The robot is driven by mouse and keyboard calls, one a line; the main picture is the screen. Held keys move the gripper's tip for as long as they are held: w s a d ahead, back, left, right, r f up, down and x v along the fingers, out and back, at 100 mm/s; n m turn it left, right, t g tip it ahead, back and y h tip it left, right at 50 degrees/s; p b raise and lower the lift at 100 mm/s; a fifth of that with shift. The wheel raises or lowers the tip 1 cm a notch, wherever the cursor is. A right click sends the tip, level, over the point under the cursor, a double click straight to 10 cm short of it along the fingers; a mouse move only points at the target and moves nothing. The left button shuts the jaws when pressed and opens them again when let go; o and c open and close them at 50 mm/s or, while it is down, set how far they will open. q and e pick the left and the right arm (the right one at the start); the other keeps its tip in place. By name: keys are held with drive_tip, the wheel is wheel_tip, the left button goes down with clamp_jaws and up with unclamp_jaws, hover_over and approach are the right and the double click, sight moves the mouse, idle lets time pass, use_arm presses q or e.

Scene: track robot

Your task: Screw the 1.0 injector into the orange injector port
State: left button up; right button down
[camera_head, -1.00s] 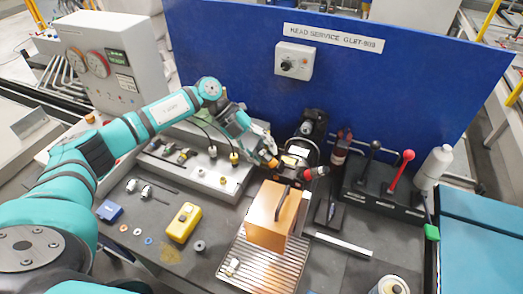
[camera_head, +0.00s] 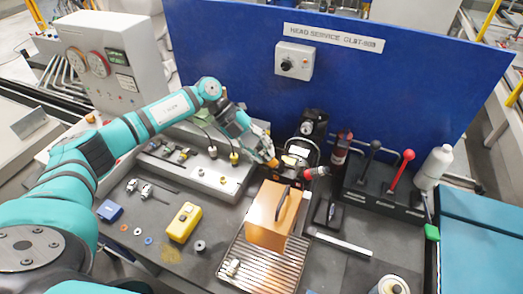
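My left gripper (camera_head: 267,153) reaches in from the left to the middle of the bench. Its fingers point down and right, beside a small device with a pale top (camera_head: 298,152). A small orange piece (camera_head: 273,163) shows right at the fingertips. I cannot tell whether it is the orange injector port or part of an injector, nor whether the fingers are closed on it. Several small fittings stand on the grey manifold block (camera_head: 200,178) left of the gripper. No 1.0 marking is readable. My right gripper is not in view.
A copper-coloured box with a handle (camera_head: 268,222) stands on a slatted metal tray (camera_head: 262,268) in front of the gripper. A yellow case (camera_head: 184,222) lies to the left. Levers (camera_head: 400,170) and a white bottle (camera_head: 434,165) stand right. A blue panel (camera_head: 230,75) closes the back.

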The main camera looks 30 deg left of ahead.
use_arm(q)
clamp_jaws()
drive_tip(key=shift+f+m+b, duration=0.15)
drive_tip(key=shift+m+b, duration=0.25)
drive_tip(key=shift+b, duration=0.2)
drive_tip(key=m+b, duration=0.5)
drive_tip(key=b, duration=0.1)
drive_tip(key=m+b, duration=0.5)
drive_tip(key=b, duration=0.1)
drive_tip(key=shift+m+b, duration=0.4)
idle(0.4)
